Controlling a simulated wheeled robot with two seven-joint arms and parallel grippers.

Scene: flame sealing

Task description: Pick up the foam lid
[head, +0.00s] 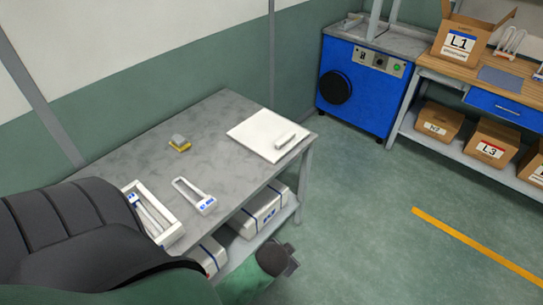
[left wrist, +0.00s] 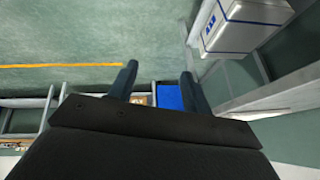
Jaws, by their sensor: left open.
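My left gripper (head: 292,262) is in front of the table, low in the head view, beside the lower shelf and apart from the lid. In the left wrist view its two dark fingers (left wrist: 158,84) are spread with nothing between them. The lid does not show in the left wrist view. My right gripper is in neither view.
A blue machine (head: 355,85) and a workbench (head: 450,75) stand beyond. Floor (head: 370,220) is clear.

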